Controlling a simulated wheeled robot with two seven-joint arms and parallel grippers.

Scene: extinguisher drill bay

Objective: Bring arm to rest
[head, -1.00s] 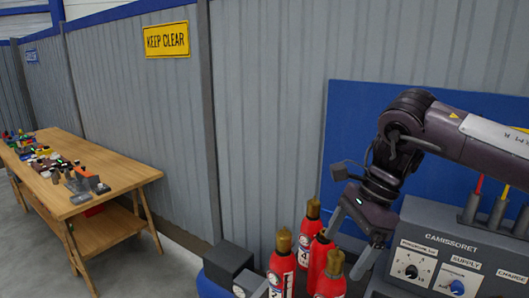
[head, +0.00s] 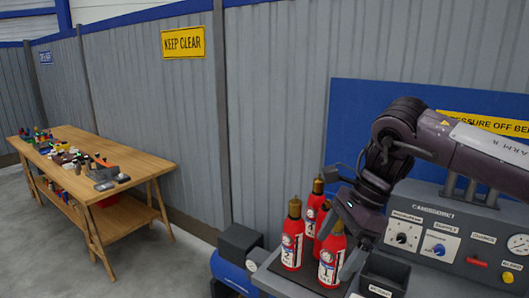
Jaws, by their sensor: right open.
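My right gripper (head: 352,248) hangs open at the end of my dark arm, pointing down. Its fingers are at the right side of a red extinguisher bottle labelled 1 (head: 329,262) and partly overlap it in the picture; I cannot tell whether they touch. Nothing shows held in the jaws. A red bottle labelled 2 (head: 292,242) stands upright to the left, and another red bottle (head: 314,208) stands behind, partly hidden. My left gripper is not in view.
A grey control panel (head: 444,222) with knobs and a gauge stands right of the gripper, with a dark open box (head: 384,271) in front. A blue board (head: 345,125) is behind.

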